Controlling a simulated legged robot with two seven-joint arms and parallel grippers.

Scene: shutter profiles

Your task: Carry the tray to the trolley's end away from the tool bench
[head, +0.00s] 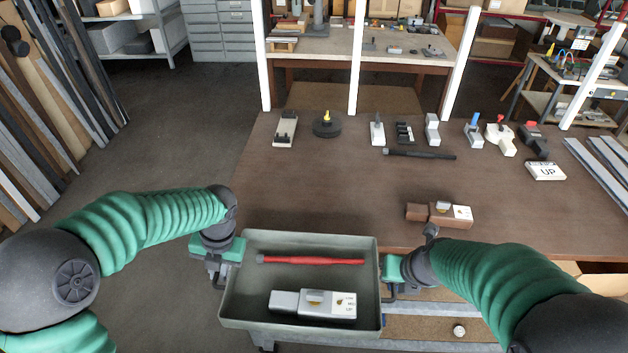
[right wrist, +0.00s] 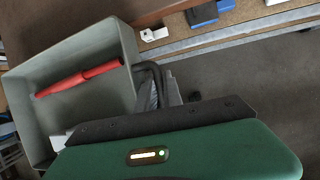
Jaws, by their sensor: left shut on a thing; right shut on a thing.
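The grey-green tray (head: 301,240) is in the lower middle of the head view, in front of the brown bench (head: 330,185). It holds a red rod (head: 312,260) and a grey block with a white label (head: 313,304). My left gripper (head: 222,266) is shut on the tray's left side. My right gripper (head: 391,277) is shut on its right side. The tray also shows in the right wrist view (right wrist: 122,60), with the red rod (right wrist: 78,78) inside. A cork-topped surface with a pale edge (head: 440,328), possibly the trolley, shows right of and below the tray, partly hidden.
A brown block with a white label (head: 440,212) lies near the bench's front edge. Long profiles lean at the left (head: 40,120). Grey floor (head: 170,170) is open at left.

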